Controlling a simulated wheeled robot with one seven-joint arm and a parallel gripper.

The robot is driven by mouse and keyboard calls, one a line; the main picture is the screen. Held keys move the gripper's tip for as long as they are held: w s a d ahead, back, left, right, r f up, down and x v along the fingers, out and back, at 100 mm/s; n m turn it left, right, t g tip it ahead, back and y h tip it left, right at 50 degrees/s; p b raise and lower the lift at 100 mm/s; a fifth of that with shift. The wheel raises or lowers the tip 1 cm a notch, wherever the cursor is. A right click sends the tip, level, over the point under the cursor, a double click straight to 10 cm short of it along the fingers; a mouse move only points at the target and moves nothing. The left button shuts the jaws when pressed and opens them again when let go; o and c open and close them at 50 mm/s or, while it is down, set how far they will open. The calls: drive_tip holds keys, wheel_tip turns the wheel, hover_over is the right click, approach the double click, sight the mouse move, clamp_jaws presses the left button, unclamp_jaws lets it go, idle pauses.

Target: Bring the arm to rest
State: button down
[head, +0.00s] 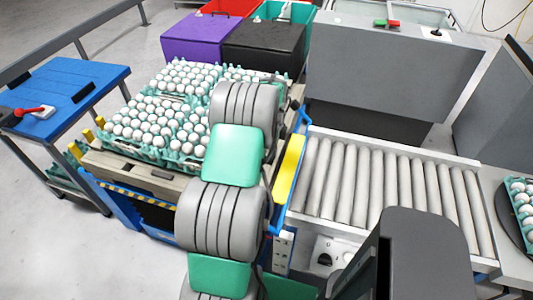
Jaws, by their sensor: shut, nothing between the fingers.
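My arm, with grey ribbed joints and green links, rises from the bottom edge of the head view up the middle. Its upper end stands in front of the egg trays (150,155) and covers part of them. No gripper fingers can be made out. The turquoise trays hold many white eggs and sit on a wooden-topped platform (138,174) with a blue frame, left of centre.
A roller conveyor (385,190) lies on the right, with a grey machine housing (390,70) behind it. A blue-topped cart (65,95) stands at the left. Purple (205,38) and black (265,45) boxes stand behind the trays. Clear floor (40,235) shows at lower left.

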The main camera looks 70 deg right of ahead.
wheel_tip(320, 180, up, 9)
drive_tip(key=n, duration=0.6)
drive_tip(key=a+f+n+y, duration=0.1)
drive_tip(key=a+f+n, duration=0.6)
drive_tip(key=shift+a+f+n+b, duration=0.1)
drive_tip(key=shift+f+n+b, duration=0.05)
drive_tip(key=shift+n+b, duration=0.25)
drive_tip(key=a+n, duration=0.1)
drive_tip(key=a, duration=0.1)
drive_tip(key=a+n, duration=0.1)
drive_tip(key=a, duration=0.1)
drive_tip(key=w+a+n, duration=0.1)
drive_tip(key=a+n, duration=0.1)
drive_tip(key=a, duration=0.1)
drive_tip(key=shift+y, duration=0.4)
drive_tip(key=w+a+r+n+t, duration=0.1)
drive_tip(key=w+a+r+n, duration=0.4)
drive_tip(key=a, duration=0.8)
drive_tip(key=w+a+r+n+t+h, duration=0.1)
drive_tip(key=w+a+r+n, duration=0.4)
drive_tip(key=a, duration=0.8)
drive_tip(key=w+a+r+n+t, duration=0.1)
drive_tip(key=w+a+r+n, duration=0.4)
drive_tip(key=w+a+n, duration=0.3)
drive_tip(key=w+a, duration=0.3)
drive_tip(key=a, duration=0.2)
drive_tip(key=shift+w+a+r+h, duration=0.15)
drive_tip(key=shift+w+a+h, duration=0.1)
drive_tip(key=shift+w+h, duration=0.15)
